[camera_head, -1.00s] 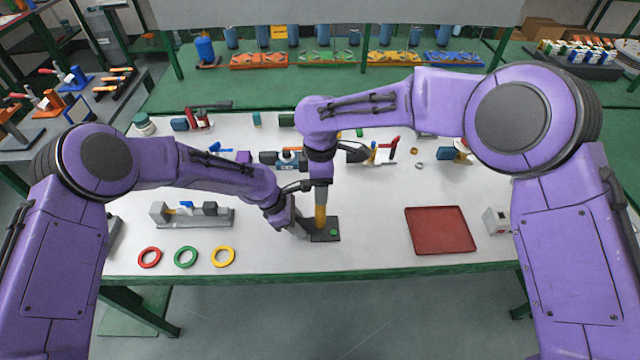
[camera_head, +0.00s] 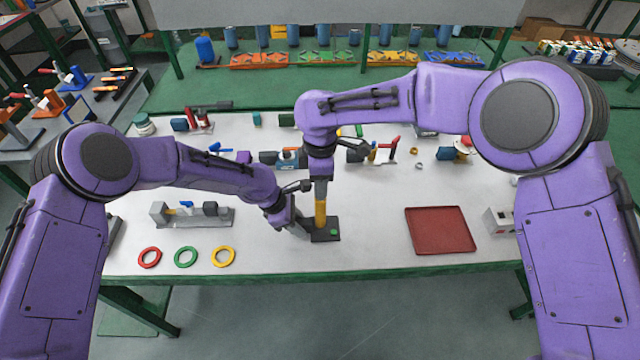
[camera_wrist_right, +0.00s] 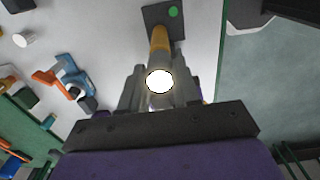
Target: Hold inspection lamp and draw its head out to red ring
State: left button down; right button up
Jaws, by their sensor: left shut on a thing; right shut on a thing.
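The inspection lamp (camera_head: 321,208) stands upright on the table, with a yellow-orange shaft, a grey upper part and a dark square base (camera_head: 326,236) with a green spot. My left gripper (camera_head: 305,229) is shut low on the lamp, by its base; its fingertips are partly hidden. My right gripper (camera_head: 320,180) points down from above and is shut on the lamp's head. In the right wrist view, the head's end (camera_wrist_right: 159,81) is a bright white disc between the fingers, with the shaft (camera_wrist_right: 160,42) beyond it. No red ring is visible on the lamp.
Loose red (camera_head: 149,257), green (camera_head: 186,257) and yellow (camera_head: 223,256) rings lie at the front left. A grey fixture (camera_head: 190,219) stands behind them. A red tray (camera_head: 440,231) lies on the right. Several tools line the back of the table. The front centre is clear.

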notch_tip(320, 180, up, 11)
jog(key=shift+f, duration=0.15)
jog(key=o, duration=1)
dwell(0.8)
